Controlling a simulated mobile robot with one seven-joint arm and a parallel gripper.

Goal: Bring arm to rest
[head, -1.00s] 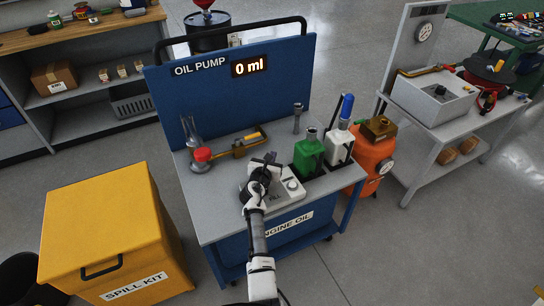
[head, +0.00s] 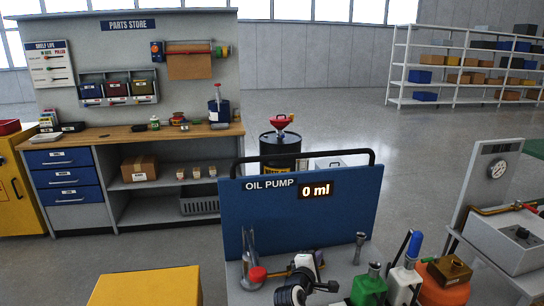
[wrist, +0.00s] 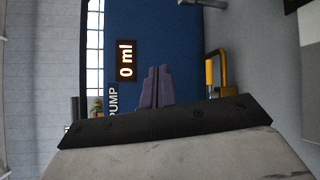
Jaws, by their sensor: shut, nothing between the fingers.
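My gripper (wrist: 158,88) shows in the wrist view with its two purple-grey fingers side by side and nothing between them. It faces the blue board of the oil pump station, whose display (wrist: 125,60) reads 0 ml. In the head view my arm's dark and white end (head: 300,282) is at the bottom, in front of the blue oil pump board (head: 290,222) and over the cart's grey top. The fingertips cannot be made out there. The picture's lower edge cuts off the rest of the arm.
An orange tank (head: 440,288) is at right, a yellow bin (head: 150,286) at left. Open floor lies behind, toward shelving (head: 470,65).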

